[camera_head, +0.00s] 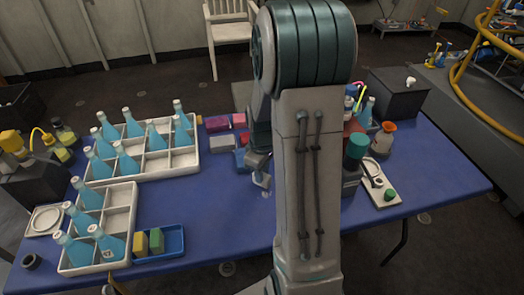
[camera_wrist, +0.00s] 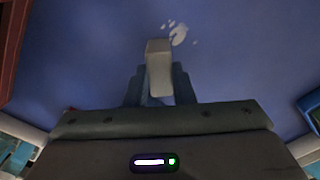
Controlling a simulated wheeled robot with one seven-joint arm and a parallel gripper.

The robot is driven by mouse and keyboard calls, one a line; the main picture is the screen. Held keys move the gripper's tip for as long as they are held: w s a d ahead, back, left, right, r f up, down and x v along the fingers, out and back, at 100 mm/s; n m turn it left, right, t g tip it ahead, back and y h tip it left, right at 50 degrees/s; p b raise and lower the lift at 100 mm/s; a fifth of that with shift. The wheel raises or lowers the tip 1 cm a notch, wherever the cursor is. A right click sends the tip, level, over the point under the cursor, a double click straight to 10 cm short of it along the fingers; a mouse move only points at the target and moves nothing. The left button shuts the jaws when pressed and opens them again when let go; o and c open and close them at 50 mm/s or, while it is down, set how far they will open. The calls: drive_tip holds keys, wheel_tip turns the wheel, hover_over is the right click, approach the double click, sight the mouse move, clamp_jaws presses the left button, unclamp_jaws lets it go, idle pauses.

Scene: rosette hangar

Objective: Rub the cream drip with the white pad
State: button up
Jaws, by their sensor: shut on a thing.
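My gripper (camera_wrist: 158,85) is shut on the white pad (camera_wrist: 159,62), which sticks out between the fingers in the wrist view. The cream drip (camera_wrist: 179,34) is a pale blotch with small specks on the blue table, just beyond and right of the pad's far end. A small gap of blue shows between the pad and the main blotch in the picture. I cannot tell whether the pad touches the table.
White crates (camera_head: 119,211) with blue bottles stand on the left of the blue table (camera_head: 205,205). A blue tray (camera_head: 172,250) with a yellow and a green block lies at the front. Pink and red blocks (camera_head: 218,123) lie behind my gripper. A white tray (camera_head: 385,199) stands right.

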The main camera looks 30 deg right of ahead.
drive_tip(key=shift+s+a+r, duration=0.1)
drive_tip(key=shift+s+r, duration=0.05)
drive_tip(key=shift+r, duration=0.75)
drive_tip(key=shift+s+r+p, duration=0.1)
drive_tip(key=shift+r+p, duration=0.3)
drive_tip(key=shift+p, duration=0.15)
drive_tip(key=shift+d+r+p, duration=0.3)
drive_tip(key=shift+r+p, duration=0.25)
drive_tip(key=shift+r, duration=0.2)
drive_tip(key=shift+a+r+p, duration=0.1)
drive_tip(key=shift+r+p, duration=1.05)
drive_tip(key=shift+r, duration=0.35)
